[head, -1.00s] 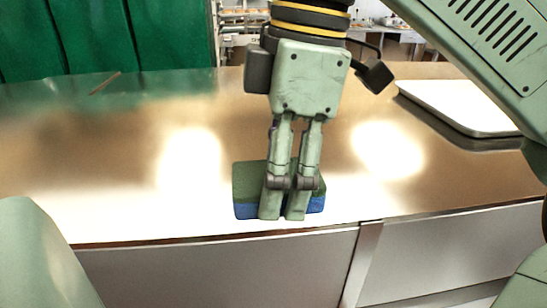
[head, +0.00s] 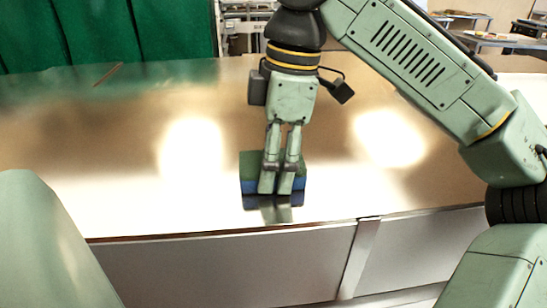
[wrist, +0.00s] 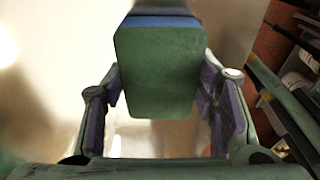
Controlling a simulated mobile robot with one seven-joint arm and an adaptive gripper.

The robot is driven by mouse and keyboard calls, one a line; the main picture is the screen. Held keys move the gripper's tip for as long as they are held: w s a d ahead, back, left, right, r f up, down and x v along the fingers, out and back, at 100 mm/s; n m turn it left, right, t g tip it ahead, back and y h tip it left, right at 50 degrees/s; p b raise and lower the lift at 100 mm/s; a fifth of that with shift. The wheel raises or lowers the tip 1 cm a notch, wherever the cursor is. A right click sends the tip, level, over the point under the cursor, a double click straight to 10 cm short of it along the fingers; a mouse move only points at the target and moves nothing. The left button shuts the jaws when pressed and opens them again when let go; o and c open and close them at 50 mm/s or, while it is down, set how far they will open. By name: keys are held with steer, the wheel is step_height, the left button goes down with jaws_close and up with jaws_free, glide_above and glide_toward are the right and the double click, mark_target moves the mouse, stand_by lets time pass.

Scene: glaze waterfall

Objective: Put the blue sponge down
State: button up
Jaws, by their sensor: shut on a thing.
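The blue sponge (head: 248,186) has a green upper layer over a blue lower layer. It is at the front middle of the metal counter (head: 130,190), a short way behind the front edge. My gripper (head: 278,190) points down and is shut on it, with the fingers covering its middle. Its reflection lies directly below, so it is on the counter or just above it; I cannot tell which. In the wrist view, the sponge's green face (wrist: 160,70) sits between the two fingers of my gripper (wrist: 160,85), with a blue band at its far end.
The counter is clear on both sides of the sponge, with bright glare patches. A thin dark stick (head: 108,74) lies at the back left, before a green curtain (head: 110,30). My arm covers much of the right side. The counter's front edge (head: 220,229) is close.

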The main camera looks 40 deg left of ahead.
mark_target(281, 160)
steer(key=shift+f, duration=0.1)
steer(key=o, duration=1.2)
steer(key=shift+o, duration=0.2)
steer(key=r, duration=0.5)
steer(key=w+r, duration=0.1)
steer(key=r, duration=0.1)
steer(key=shift+d+r, duration=0.35)
